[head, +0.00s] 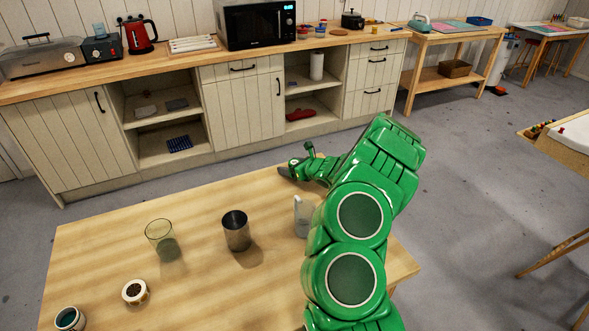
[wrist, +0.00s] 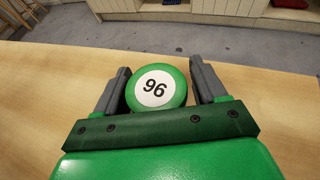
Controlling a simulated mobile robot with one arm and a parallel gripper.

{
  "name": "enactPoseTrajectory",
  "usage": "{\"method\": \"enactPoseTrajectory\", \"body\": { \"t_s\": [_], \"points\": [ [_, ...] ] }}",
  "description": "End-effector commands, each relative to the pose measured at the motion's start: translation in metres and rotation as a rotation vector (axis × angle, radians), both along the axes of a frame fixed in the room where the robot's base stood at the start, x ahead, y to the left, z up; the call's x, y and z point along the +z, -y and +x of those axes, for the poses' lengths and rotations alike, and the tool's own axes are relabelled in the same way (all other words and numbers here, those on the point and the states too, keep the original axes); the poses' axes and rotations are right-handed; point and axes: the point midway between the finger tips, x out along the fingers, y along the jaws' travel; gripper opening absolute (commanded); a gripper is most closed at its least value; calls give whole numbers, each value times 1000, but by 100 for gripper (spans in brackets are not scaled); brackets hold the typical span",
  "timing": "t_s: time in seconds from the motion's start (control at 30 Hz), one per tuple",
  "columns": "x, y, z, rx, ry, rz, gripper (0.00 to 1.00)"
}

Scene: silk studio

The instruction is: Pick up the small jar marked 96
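The small jar marked 96 shows in the wrist view as a round green lid (wrist: 157,88) with a white disc and black number. It sits between the two dark grey fingers of my gripper (wrist: 160,78), one finger on each side, very close to it. Whether the fingers press on the jar or stand just clear is not certain. The jar's body is hidden below its lid. In the head view my gripper (head: 290,172) is at the far edge of the wooden table (head: 100,240); I cannot make out the jar clearly there.
A floor gap separates the table from the counter (head: 180,62).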

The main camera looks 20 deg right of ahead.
Motion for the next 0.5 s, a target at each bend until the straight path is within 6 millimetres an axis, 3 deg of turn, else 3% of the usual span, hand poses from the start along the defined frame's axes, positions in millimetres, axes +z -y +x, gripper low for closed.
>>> {"method": "enactPoseTrajectory", "body": {
  "t_s": [0.03, 0.3, 0.5],
  "points": [
    [0, 0, 0, 0, 0, 0, 63],
    [0, 0, 0, 0, 0, 0, 21],
    [0, 0, 0, 0, 0, 0, 20]
  ]
}}
